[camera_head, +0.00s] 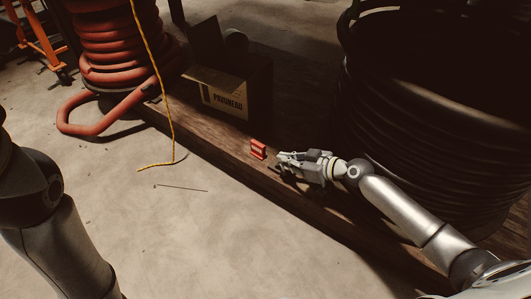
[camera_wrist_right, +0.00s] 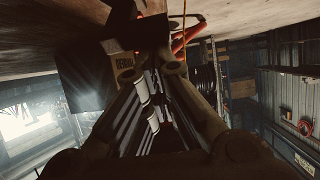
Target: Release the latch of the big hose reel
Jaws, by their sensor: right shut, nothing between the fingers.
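The big hose reel (camera_head: 430,125) is a large black coil at the right of the head view, partly hidden by my right arm. A small red block with a pale label (camera_head: 258,149) stands on the wooden platform near its front edge; it may be the latch, but I cannot tell for sure. My right gripper (camera_head: 282,161) is shut and empty, just right of the red block, with its tips pointing left. A small gap seems to separate them. My left arm shows at the left edge, but its gripper is out of view.
A cardboard carton (camera_head: 228,95) stands on the wooden platform (camera_head: 205,137) behind the red block. A red hose coil (camera_head: 108,45) is at the back left, with a yellow cord (camera_head: 163,90) hanging beside it. The concrete floor in front is mostly clear.

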